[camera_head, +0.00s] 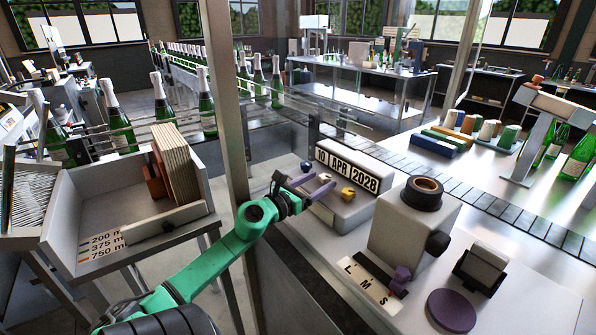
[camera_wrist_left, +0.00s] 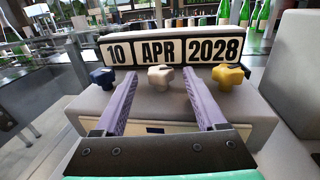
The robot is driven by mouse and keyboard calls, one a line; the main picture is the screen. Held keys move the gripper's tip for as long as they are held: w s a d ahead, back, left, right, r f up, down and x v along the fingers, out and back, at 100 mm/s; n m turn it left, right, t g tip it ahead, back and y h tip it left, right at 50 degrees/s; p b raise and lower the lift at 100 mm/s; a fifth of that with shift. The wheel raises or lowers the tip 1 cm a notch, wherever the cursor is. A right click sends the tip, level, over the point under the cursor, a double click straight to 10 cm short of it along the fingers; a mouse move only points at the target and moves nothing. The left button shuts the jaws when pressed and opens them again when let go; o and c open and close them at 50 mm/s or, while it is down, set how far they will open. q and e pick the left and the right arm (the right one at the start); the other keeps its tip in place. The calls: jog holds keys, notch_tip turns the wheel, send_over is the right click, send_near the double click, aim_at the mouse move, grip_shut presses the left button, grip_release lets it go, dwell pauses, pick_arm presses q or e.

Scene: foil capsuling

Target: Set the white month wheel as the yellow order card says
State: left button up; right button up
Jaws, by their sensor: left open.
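The white month wheel (camera_wrist_left: 160,77) is a lobed knob under the APR window of the date display (camera_wrist_left: 172,50), which reads 10 APR 2028. The dark blue wheel (camera_wrist_left: 103,77) is on its left and the yellow wheel (camera_wrist_left: 228,76) on its right. In the head view, the white wheel (camera_head: 324,178) is at the tips of my left gripper (camera_head: 311,187). My left gripper is open, its purple fingers on either side of the white wheel in the wrist view; I cannot tell whether they touch it. I cannot make out the yellow order card. My right gripper is out of view.
A grey machine (camera_head: 405,225) with a dark ring on top and an L M S scale (camera_head: 368,283) stands right of the display. A purple disc (camera_head: 451,310) lies in front. A metal post (camera_head: 228,130) rises behind my left arm. Coloured blocks (camera_head: 440,142) lie beyond the conveyor.

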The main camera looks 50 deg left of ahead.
pick_arm(q)
jog(key=s+b, duration=0.3)
jog(key=s, duration=1)
jog(key=shift+d, duration=0.45)
